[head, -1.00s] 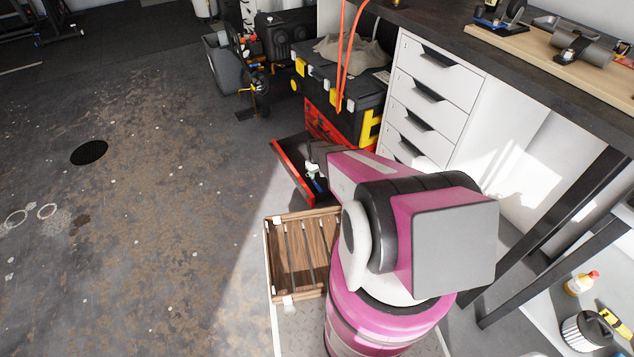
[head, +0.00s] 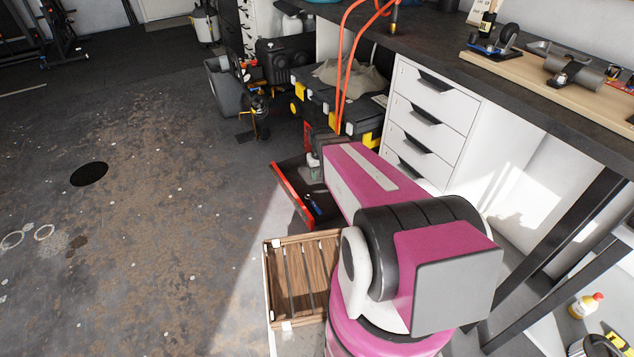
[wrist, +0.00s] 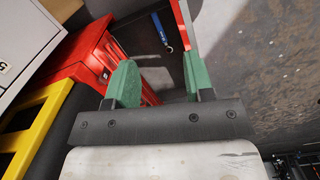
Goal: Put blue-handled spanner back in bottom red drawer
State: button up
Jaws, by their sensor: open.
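The bottom red drawer (head: 284,184) is pulled open from the red and black toolbox, with its red front to the left. The blue-handled spanner (head: 314,204) lies on the dark drawer floor; in the wrist view the spanner (wrist: 160,28) shows its blue handle and metal end, beyond my fingertips. My gripper (wrist: 155,80) is open and empty, with its green fingers spread. One finger is near the red drawer front (wrist: 186,30) and the other near the red toolbox body (wrist: 98,65). In the head view my arm partly covers the toolbox and drawer.
A wooden slatted crate (head: 303,275) stands in front of the drawer. White workbench drawers (head: 430,110) are to the right under the bench top. A grey cloth (head: 352,76) lies on the toolbox, with an orange cable hanging there. The floor at left is open.

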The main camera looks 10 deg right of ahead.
jog(key=s+r+m, duration=0.1)
jog(key=s+r, duration=0.8)
jog(key=s, duration=0.1)
jog(key=shift+s+a+r, duration=0.2)
jog(key=shift+a+r, duration=0.05)
jog(key=shift+r, duration=0.1)
